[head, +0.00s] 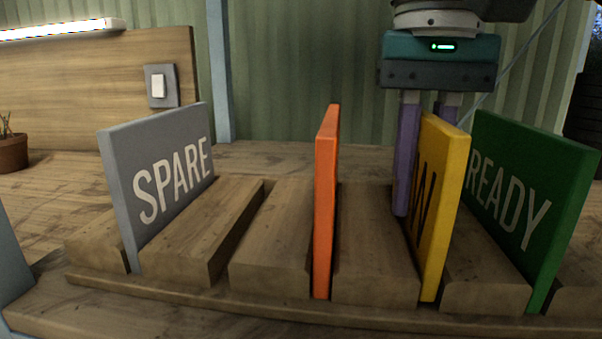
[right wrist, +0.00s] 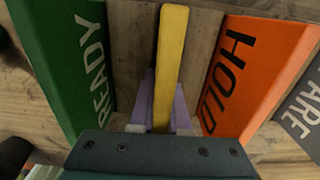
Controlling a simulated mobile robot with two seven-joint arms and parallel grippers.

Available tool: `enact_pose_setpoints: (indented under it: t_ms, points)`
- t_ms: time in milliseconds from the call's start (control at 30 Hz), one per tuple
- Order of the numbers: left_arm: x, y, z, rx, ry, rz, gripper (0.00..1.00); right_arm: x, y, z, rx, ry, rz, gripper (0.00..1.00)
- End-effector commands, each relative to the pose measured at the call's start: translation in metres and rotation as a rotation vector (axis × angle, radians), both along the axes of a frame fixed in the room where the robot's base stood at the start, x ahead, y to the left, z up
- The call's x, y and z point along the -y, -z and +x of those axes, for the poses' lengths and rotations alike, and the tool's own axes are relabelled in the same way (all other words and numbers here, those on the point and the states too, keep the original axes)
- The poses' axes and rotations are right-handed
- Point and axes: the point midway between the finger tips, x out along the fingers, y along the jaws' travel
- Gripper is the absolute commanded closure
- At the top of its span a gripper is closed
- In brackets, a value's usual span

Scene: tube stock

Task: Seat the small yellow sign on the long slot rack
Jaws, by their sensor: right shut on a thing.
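The small yellow sign (head: 447,200) stands upright between the orange sign and the green sign on the long slot rack (head: 375,265). Its lower edge is down at the slot between two wooden blocks; I cannot tell whether it touches the slot's bottom. Part of a dark letter, like a W, shows on its left face, and a finger hides the rest. My right gripper (head: 425,195) comes from above and is shut on the yellow sign, one purple finger on each side. In the right wrist view the yellow sign (right wrist: 172,60) runs between the fingers (right wrist: 163,112). My left gripper is not in view.
A grey SPARE sign (head: 165,170), an orange sign (head: 326,200) reading HOLD in the right wrist view, and a green READY sign (head: 525,205) stand in the rack. The slot between grey and orange is empty. A plant pot (head: 12,152) stands far left.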

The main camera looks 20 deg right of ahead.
Motion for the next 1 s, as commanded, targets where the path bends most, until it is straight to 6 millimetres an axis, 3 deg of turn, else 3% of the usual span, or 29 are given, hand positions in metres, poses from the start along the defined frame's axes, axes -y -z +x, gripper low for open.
enact_pose_setpoints:
  t_ms: [633,667,933,1000]
  points:
    - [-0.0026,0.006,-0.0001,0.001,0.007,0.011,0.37,0.0001,0.0047,0.0001,0.0,0.0,0.0,1.0]
    - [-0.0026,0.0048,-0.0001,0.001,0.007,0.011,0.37,0.0001,0.0037,0.0001,0.0,0.0,0.0,0.82]
    - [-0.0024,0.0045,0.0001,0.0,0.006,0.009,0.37,0.0,0.0036,0.0,0.0,0.0,0.0,0.52]
    - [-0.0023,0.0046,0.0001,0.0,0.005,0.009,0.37,0.0,0.0036,0.0,0.0,0.0,0.0,0.5]
